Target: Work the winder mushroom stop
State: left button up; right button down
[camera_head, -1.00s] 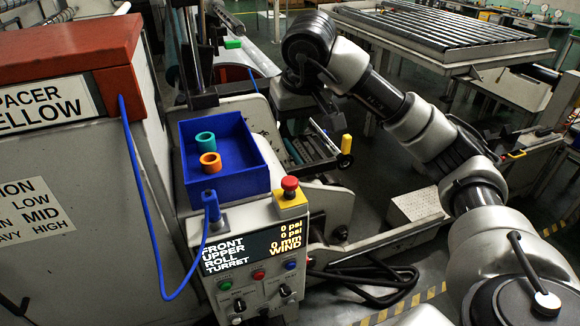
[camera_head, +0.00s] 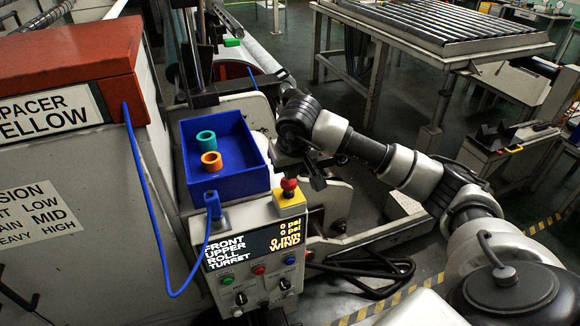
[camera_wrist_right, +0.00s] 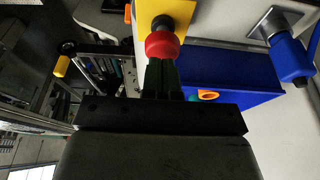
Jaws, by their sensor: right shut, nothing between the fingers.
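The mushroom stop (camera_head: 289,185) is a red knob on a yellow box (camera_head: 290,199) at the top right corner of the winder's control panel. In the right wrist view the red knob (camera_wrist_right: 162,45) lies straight ahead of my right gripper (camera_wrist_right: 163,72). Its dark fingers are shut together and empty, with their tips at or very near the knob. I cannot tell whether they touch it. My left gripper is not in view.
A blue bin (camera_head: 228,181) with a teal ring (camera_head: 206,139) and an orange ring (camera_head: 211,161) stands left of the stop. A blue plug and cable (camera_head: 212,204) rise beside the panel display (camera_head: 252,247). A roller table (camera_head: 440,25) stands behind.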

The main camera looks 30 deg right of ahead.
jog(key=shift+f, duration=0.35)
notch_tip(320, 180, down, 2)
jog(key=b, duration=0.3)
jog(key=shift+f, duration=0.2)
jog(key=shift+s+r, duration=0.1)
jog(key=shift+s, duration=0.05)
jog(key=shift+r+p, duration=0.4)
jog(key=shift+p, duration=0.05)
notch_tip(320, 180, up, 4)
jog(key=shift+f+p, duration=0.25)
jog(key=shift+p, duration=0.7)
jog(key=b+v, duration=0.3)
jog(key=v, duration=0.7)
